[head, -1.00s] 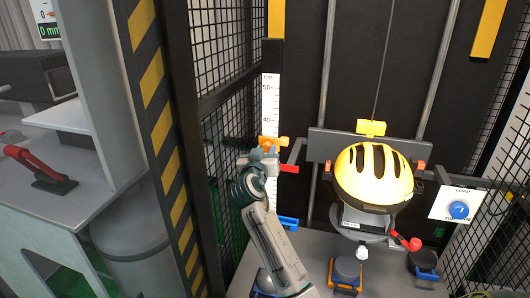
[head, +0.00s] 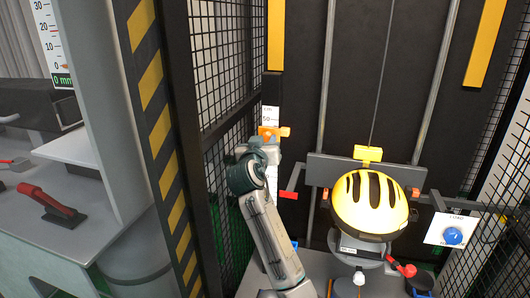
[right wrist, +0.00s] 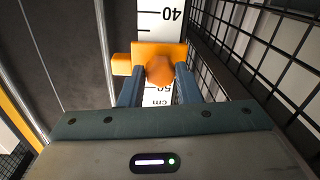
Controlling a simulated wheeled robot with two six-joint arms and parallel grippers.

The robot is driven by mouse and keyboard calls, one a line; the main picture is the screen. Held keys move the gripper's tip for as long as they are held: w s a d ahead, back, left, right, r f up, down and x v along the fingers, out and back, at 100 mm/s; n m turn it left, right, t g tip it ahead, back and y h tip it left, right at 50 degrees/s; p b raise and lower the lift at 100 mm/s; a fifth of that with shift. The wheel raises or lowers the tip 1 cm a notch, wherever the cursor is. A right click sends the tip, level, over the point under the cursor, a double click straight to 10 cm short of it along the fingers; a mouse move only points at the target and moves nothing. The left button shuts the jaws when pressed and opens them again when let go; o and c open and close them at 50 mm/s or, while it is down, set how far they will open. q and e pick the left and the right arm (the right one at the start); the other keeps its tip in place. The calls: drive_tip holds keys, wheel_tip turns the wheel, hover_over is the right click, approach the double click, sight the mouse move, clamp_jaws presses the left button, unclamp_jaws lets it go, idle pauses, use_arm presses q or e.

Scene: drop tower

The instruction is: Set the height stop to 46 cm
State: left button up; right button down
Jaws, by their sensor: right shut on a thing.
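The orange height stop (head: 271,132) sits on the white vertical cm scale (head: 271,113), just below the 50 mark in the head view. My right gripper (head: 265,143) is at the stop. In the right wrist view my right gripper (right wrist: 158,84) has its fingers on either side of the stop's orange knob (right wrist: 160,69) and is shut on it. There the scale (right wrist: 160,22) appears upside down, with 40 above the stop and 50 partly visible below it. The exact reading under the stop is hidden. My left gripper is not in view.
A yellow helmet (head: 370,203) hangs on the carriage right of the scale. Black mesh (head: 222,80) stands close left of the scale.

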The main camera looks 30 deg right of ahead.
drive_tip(key=shift+r+p, duration=0.4)
drive_tip(key=shift+r, duration=1.15)
drive_tip(key=c, duration=1.1)
unclamp_jaws()
drive_tip(key=shift+o, duration=0.2)
